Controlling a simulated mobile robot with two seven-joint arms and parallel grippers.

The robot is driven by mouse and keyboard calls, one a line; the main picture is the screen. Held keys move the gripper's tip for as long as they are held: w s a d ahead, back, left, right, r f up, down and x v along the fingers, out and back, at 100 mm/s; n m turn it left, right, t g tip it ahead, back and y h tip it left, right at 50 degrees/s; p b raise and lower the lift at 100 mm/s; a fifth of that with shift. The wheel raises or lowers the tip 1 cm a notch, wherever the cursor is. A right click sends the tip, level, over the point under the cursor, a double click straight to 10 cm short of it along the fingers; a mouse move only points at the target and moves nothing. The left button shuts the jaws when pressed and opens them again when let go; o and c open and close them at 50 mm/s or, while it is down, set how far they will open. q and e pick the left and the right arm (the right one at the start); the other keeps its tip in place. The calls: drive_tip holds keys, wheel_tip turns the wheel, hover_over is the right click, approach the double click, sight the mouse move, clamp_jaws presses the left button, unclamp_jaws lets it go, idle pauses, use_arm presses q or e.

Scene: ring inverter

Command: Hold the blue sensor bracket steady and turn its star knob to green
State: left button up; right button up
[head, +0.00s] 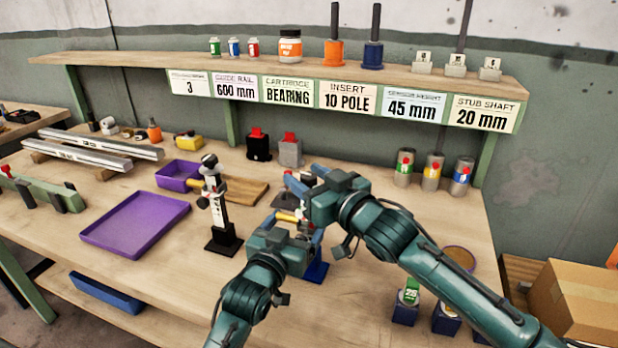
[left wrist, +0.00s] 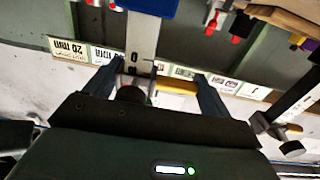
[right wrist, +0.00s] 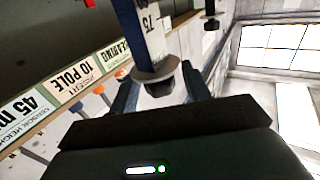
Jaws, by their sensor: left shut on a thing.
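The blue sensor bracket (head: 316,271) stands on the bench with its blue base showing; its upper part is mostly hidden by my grippers. My left gripper (head: 293,226) is shut on the bracket's post, which shows upright between the fingers in the left wrist view (left wrist: 143,45), with a yellow bar beside it (left wrist: 176,88). My right gripper (head: 305,183) is higher up, at the top of the bracket. The knob's colour marks are not readable.
A second stand (head: 222,240) with a black base is just left of my grippers. A purple tray (head: 135,222) lies farther left. Several cans (head: 432,172) stand at the right rear, and small blue blocks (head: 405,313) sit near the right front under my right arm.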

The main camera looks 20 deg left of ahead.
drive_tip(key=c, duration=0.9)
drive_tip(key=shift+s+a+m+t+h, duration=0.15)
drive_tip(key=shift+m+t+h, duration=0.75)
drive_tip(key=shift+m+t, duration=0.1)
drive_tip(key=shift+t, duration=0.1)
drive_tip(key=shift+m+t+h, duration=0.7)
drive_tip(key=shift+t+h, duration=0.1)
drive_tip(key=shift+h, duration=0.2)
drive_tip(key=o, duration=0.9)
drive_tip(key=shift+d, duration=0.2)
drive_tip(key=shift+o, duration=0.2)
